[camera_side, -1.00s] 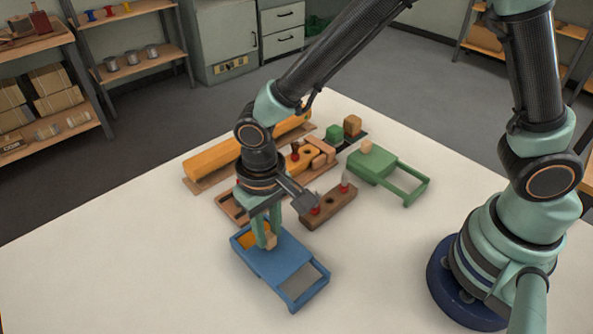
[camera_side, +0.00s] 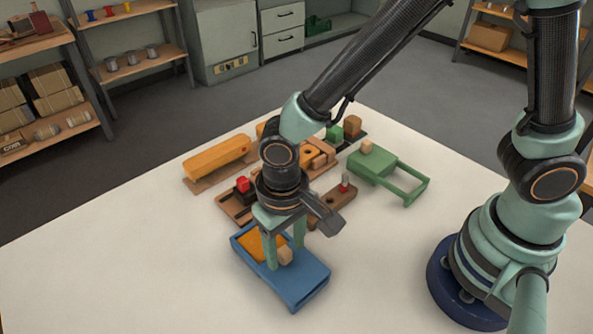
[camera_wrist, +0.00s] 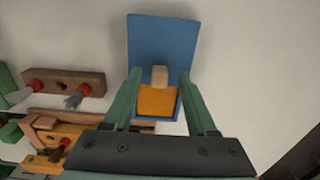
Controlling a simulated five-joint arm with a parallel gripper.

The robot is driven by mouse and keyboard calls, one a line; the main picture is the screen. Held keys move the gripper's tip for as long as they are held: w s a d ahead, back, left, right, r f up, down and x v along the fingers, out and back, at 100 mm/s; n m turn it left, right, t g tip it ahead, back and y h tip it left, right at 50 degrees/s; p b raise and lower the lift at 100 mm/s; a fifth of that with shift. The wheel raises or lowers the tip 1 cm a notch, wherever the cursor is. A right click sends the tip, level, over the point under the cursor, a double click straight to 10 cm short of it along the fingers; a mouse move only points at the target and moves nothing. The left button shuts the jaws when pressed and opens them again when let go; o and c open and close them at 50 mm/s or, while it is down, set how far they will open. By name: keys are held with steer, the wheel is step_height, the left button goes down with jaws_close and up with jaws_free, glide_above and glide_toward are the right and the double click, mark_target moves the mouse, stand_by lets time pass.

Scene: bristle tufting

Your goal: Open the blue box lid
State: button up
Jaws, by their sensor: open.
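The blue box (camera_side: 262,281) stands on the pale table at the front in the side view. Its blue sliding lid (camera_side: 304,272) covers the front-right part and carries a small wooden knob (camera_side: 286,257). An orange interior (camera_side: 262,247) shows uncovered at the back-left end. My gripper (camera_side: 285,258) is open, with one finger on either side of the knob. In the wrist view the lid (camera_wrist: 160,40), knob (camera_wrist: 160,76) and orange interior (camera_wrist: 157,101) show between and beyond the fingers. I cannot tell whether a finger touches the knob.
A green box (camera_side: 378,172) with a wooden knob and an open frame stands at the right. A brown block (camera_wrist: 75,83) with red-based tufts lies close behind the blue box. An orange rounded block (camera_side: 215,157) lies further back. The table front is clear.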

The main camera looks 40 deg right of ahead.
mark_target(286, 252)
steer(key=shift+r, duration=0.1)
step_height(286, 252, up, 12)
stand_by(0.5)
steer(key=w+d+r+t, duration=0.1)
steer(key=d+r+t, duration=0.1)
steer(key=d, duration=0.9)
steer(key=w+d+r+t, duration=0.2)
steer(key=d+r, duration=0.3)
steer(key=d, duration=0.7)
steer(key=shift+t, duration=0.8)
